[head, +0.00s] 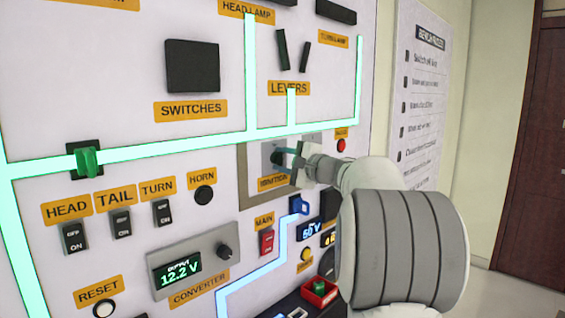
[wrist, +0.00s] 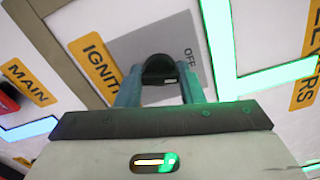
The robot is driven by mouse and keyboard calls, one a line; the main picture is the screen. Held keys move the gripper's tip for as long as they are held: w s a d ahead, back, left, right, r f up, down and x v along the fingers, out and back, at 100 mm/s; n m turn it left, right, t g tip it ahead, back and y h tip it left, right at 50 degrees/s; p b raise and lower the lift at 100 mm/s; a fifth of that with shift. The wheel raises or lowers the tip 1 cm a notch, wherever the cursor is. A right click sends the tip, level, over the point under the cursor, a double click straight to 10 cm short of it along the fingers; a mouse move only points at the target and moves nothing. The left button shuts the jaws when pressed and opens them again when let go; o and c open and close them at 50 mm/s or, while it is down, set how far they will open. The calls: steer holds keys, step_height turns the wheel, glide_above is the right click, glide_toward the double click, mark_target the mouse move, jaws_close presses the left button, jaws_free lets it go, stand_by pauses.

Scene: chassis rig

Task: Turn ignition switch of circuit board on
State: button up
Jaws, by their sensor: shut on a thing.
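The ignition switch is a dark round knob (wrist: 159,67) on a grey plate (wrist: 120,48) in the wrist view. An orange ignition label (wrist: 97,68) is beside the plate, and the word OFF shows on the plate near the knob. My gripper (wrist: 160,86) has its two teal fingers on either side of the knob, shut on it. In the head view my gripper (head: 288,154) is at the grey plate (head: 255,158), above the ignition label (head: 272,183). The knob is mostly hidden there by the fingers. Which way it points cannot be told.
Glowing green lines (head: 150,148) run across the white board. A green lever (head: 86,160), a red main switch (head: 267,242), a blue connector (head: 299,204) and a converter display (head: 178,271) are on the board. A checklist poster (head: 425,100) hangs at right.

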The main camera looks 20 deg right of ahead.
steer(key=m, duration=0.4)
steer(key=shift+m+p, duration=0.9)
steer(key=shift+m, duration=1.4)
steer(key=shift+f, duration=0.15)
steer(key=o, duration=0.9)
steer(key=shift+s, duration=0.1)
steer(key=b+v, duration=0.1)
steer(key=v, duration=0.6)
steer(key=shift+s+d+b, duration=0.15)
steer(key=shift+s+b, duration=0.15)
steer(key=shift+b, duration=0.1)
